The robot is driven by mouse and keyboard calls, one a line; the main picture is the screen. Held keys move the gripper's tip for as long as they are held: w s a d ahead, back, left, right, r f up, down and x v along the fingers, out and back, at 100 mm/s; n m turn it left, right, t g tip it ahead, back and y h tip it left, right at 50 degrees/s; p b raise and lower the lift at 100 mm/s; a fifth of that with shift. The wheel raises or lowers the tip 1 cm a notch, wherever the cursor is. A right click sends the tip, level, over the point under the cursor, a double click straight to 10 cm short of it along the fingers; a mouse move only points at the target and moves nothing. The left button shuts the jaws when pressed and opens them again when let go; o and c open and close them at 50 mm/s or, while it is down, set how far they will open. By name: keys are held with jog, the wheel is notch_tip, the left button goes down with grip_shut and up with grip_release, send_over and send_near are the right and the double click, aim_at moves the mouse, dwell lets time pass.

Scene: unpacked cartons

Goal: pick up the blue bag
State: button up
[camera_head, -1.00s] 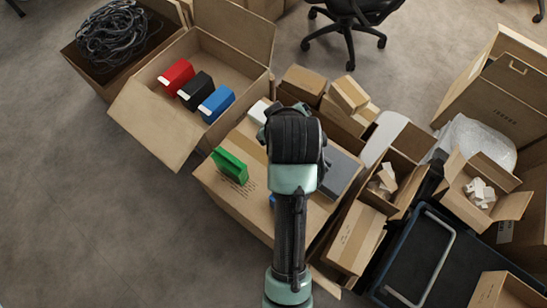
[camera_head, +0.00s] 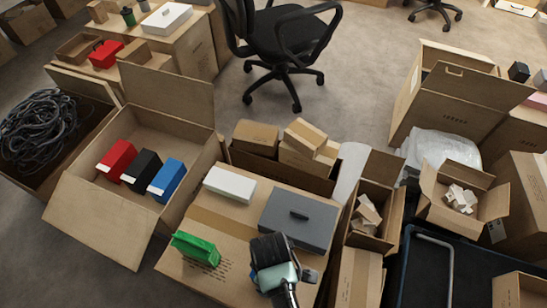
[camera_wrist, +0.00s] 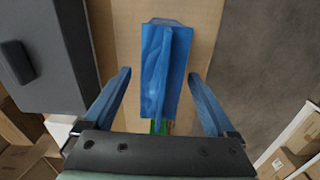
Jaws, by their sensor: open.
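The blue bag (camera_wrist: 163,75) shows in the wrist view, seen from above with a raised ridge along its middle. It rests on the brown top of a closed carton (camera_wrist: 115,25). My gripper (camera_wrist: 159,76) is open, with one blue finger on each side of the bag and a visible gap to both. A green bag (camera_head: 196,249) stands on the same carton, left of my arm; a bit of green shows below the blue bag in the wrist view.
A grey case (camera_head: 298,219) and a white box (camera_head: 229,184) share the carton top. An open carton (camera_head: 85,225) on the left holds red, black and blue (camera_head: 167,181) boxes. Open cartons and a dark cart (camera_head: 430,285) crowd the right. Floor is clear behind, near the chair (camera_head: 275,50).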

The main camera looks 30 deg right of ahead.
jog(key=f, duration=0.1)
jog(key=f+b, duration=0.1)
jog(key=f, duration=0.1)
jog(key=f+b, duration=0.1)
jog(key=f, duration=0.1)
jog(key=shift+s+d, duration=0.15)
jog(key=shift+s, duration=0.15)
grip_shut()
